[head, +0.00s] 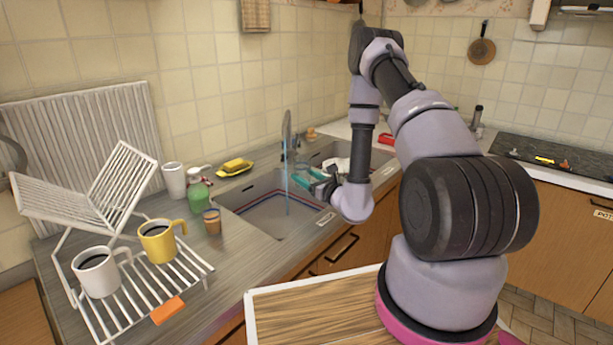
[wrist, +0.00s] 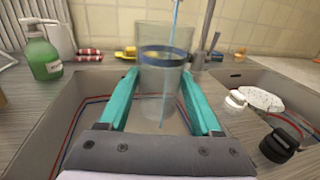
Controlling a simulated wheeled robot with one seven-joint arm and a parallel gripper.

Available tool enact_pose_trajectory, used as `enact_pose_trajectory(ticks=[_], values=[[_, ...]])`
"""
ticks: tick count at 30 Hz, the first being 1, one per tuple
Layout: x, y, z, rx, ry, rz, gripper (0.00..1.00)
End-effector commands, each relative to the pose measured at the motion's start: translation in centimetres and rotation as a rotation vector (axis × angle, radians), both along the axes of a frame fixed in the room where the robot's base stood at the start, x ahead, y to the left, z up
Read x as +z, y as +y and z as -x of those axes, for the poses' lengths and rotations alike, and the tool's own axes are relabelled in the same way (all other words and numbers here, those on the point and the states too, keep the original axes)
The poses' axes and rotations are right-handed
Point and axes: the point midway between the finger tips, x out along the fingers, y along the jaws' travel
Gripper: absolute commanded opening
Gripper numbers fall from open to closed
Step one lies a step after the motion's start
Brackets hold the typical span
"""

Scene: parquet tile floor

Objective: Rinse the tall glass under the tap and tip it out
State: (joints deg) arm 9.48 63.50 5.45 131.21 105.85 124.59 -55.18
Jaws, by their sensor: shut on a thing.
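The tall clear glass (wrist: 160,95) with a dark blue band stands upright between the teal fingers of my gripper (wrist: 160,76) in the wrist view. My gripper is shut on it and holds it over the sink basin (head: 262,208). In the head view my gripper (head: 308,178) is beside the tap (head: 287,132), and the glass is small and partly hidden there. A thin blue water stream (head: 286,185) runs from the tap down to the basin. In the wrist view the stream lines up with the glass; whether it enters the glass I cannot tell.
A green soap bottle (head: 199,195), a small brown cup (head: 212,221) and a yellow sponge on a dish (head: 236,166) stand around the basin. A drying rack (head: 135,305) with a white mug (head: 97,270) and a yellow mug (head: 158,241) is at left. A second basin (head: 340,152) lies right.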

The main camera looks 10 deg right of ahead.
Motion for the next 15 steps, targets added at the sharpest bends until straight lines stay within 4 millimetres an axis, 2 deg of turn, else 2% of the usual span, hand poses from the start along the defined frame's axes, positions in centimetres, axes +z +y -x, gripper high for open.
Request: enact_pose_trajectory(ticks=[15], values=[[-1.0, 0.3, -5.0, -0.001, -0.002, 0.001, 0.00]])
